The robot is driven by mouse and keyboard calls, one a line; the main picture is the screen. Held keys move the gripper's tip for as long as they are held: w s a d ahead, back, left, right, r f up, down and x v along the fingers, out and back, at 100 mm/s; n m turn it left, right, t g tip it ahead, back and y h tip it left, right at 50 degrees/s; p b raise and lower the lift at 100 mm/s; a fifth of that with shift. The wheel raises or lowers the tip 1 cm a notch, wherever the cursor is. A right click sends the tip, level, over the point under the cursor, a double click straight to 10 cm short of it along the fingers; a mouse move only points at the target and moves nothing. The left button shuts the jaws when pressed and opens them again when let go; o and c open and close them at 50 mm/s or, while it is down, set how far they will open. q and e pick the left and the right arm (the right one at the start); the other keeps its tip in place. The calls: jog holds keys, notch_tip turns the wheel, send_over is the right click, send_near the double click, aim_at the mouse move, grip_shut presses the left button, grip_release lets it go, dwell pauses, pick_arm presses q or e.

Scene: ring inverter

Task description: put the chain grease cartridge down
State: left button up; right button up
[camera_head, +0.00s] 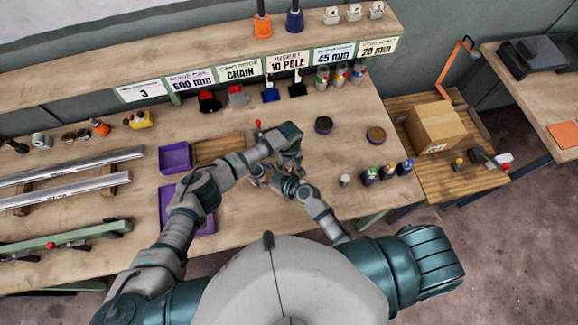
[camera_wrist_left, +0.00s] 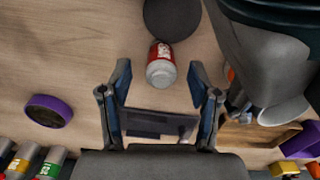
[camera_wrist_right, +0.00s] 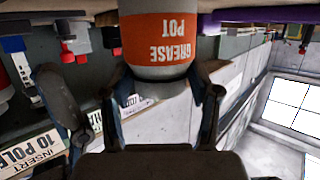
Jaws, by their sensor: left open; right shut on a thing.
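My right gripper (camera_wrist_right: 160,82) is shut on a grey pot with an orange "GREASE POT" label (camera_wrist_right: 160,40), which appears upside down in the right wrist view. My left gripper (camera_wrist_left: 160,82) is open. A red cylinder with a pale end (camera_wrist_left: 161,65) shows between and beyond its fingertips, seemingly on the table beside a dark disc (camera_wrist_left: 172,18). It may be the chain grease cartridge, but its label is too small to read. I cannot tell whether the left fingers touch it. In the head view both hands are close together and hide what lies between them.
A wooden tray (camera_head: 221,137) and purple bins (camera_head: 175,148) lie left of the hands. Labelled shelf (camera_head: 240,71) runs behind.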

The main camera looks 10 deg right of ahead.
aim_at(289, 163)
pick_arm(q)
jog(key=shift+f, duration=0.55)
grip_shut()
jog(key=shift+r, duration=0.1)
notch_tip(289, 163, up, 10)
jog(key=shift+f, duration=0.1)
dwell(0.4)
